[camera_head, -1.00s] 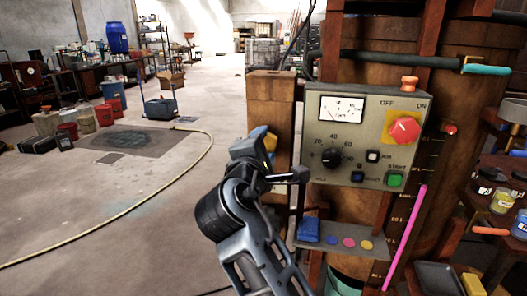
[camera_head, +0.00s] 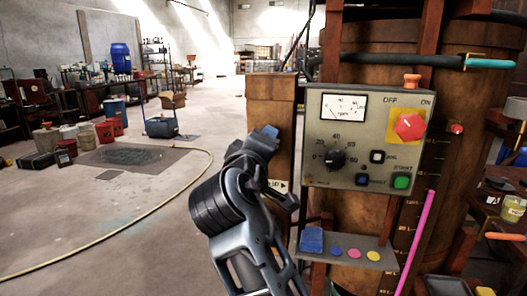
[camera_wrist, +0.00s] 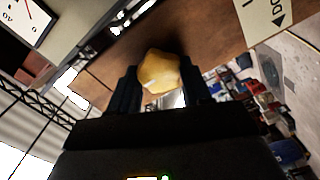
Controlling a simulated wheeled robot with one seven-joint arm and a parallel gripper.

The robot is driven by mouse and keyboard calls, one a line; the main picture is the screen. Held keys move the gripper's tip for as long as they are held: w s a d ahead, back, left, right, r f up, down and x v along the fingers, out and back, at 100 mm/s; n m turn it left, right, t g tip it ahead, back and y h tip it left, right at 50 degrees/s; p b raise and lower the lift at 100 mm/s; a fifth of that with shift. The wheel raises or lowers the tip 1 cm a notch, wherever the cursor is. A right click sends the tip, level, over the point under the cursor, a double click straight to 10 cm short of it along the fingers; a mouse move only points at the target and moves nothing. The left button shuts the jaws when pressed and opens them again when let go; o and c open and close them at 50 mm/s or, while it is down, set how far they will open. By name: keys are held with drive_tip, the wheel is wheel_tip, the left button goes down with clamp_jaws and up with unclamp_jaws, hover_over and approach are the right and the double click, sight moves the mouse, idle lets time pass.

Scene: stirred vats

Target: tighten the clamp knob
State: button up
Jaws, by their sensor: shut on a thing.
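The clamp knob (camera_wrist: 160,72) is yellow and lobed, and in the wrist view it sits between the two dark fingers of my gripper (camera_wrist: 160,88). The fingers are shut on it from both sides. Behind it is a brown wooden surface. In the head view my gripper (camera_head: 264,142) is against the wooden post (camera_head: 271,98) left of the control panel. There the knob is hidden behind my gripper. I cannot tell from these frames how tight the clamp is.
The grey control panel (camera_head: 318,120) with dial, red knob and buttons stands just right of my gripper. Below it is a small shelf (camera_head: 340,243) with a blue block and coloured discs. A pale arrow label (camera_head: 279,187) is on the post. Open floor lies left, crossed by a yellow hose (camera_head: 190,190).

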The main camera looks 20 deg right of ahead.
drive_tip(key=shift+f+m, duration=0.1)
drive_tip(key=shift+m, duration=0.2)
drive_tip(key=o, duration=1.1)
drive_tip(key=shift+c, duration=0.2)
drive_tip(key=shift+s+a, duration=0.1)
drive_tip(key=v, duration=0.7)
drive_tip(key=shift+s+b, duration=0.25)
drive_tip(key=shift+b, duration=0.15)
drive_tip(key=shift+a, duration=0.15)
